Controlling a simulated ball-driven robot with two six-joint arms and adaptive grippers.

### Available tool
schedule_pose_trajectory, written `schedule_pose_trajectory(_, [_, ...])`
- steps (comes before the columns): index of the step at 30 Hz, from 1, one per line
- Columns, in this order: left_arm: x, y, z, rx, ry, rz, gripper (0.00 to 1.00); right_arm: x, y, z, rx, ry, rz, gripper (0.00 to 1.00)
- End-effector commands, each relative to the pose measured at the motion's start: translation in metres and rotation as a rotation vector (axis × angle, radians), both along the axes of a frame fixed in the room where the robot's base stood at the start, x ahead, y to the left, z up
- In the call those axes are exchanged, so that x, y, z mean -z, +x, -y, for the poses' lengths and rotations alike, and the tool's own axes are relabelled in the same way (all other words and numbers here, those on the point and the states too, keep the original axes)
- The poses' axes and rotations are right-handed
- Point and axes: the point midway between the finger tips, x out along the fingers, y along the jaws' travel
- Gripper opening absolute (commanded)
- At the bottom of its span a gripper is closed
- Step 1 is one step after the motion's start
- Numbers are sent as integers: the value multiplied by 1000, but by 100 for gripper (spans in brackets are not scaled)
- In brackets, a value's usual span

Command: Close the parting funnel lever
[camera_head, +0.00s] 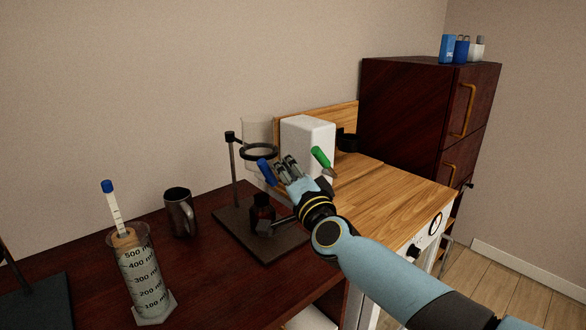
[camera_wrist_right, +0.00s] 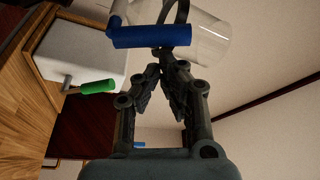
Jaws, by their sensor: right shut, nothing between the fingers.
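The clear glass parting funnel (camera_head: 258,132) sits in a dark ring on a stand (camera_head: 234,175); in the right wrist view its glass (camera_wrist_right: 212,42) is at the top. The blue lever (camera_head: 265,172) is below the ring. In the right wrist view the blue lever (camera_wrist_right: 152,37) lies roughly crosswise just beyond my fingertips. My right gripper (camera_head: 283,165) is shut and empty beside the blue lever, and it also shows in the wrist view (camera_wrist_right: 167,55). I cannot tell whether it touches the lever. My arm hides part of the stand's base. My left gripper is out of view.
A white box (camera_head: 308,136) with a green handle (camera_head: 321,157) stands right of the funnel. A dark bottle (camera_head: 262,210) is on the stand base. A mug (camera_head: 180,213) and a measuring cylinder (camera_head: 146,280) stand to the left. The wooden counter (camera_head: 390,190) is largely clear.

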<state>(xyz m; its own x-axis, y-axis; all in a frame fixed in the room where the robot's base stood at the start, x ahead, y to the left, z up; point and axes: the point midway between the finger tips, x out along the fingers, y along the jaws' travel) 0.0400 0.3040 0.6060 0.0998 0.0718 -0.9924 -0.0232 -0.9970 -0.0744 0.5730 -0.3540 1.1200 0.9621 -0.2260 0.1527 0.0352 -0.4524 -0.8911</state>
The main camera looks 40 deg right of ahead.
Motion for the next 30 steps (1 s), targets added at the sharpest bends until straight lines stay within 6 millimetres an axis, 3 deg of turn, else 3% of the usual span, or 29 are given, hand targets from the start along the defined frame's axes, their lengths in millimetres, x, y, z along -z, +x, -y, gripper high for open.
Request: schedule_pose_trajectory(30, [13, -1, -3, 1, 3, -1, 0, 0, -1, -1, 0, -127, 10, 0])
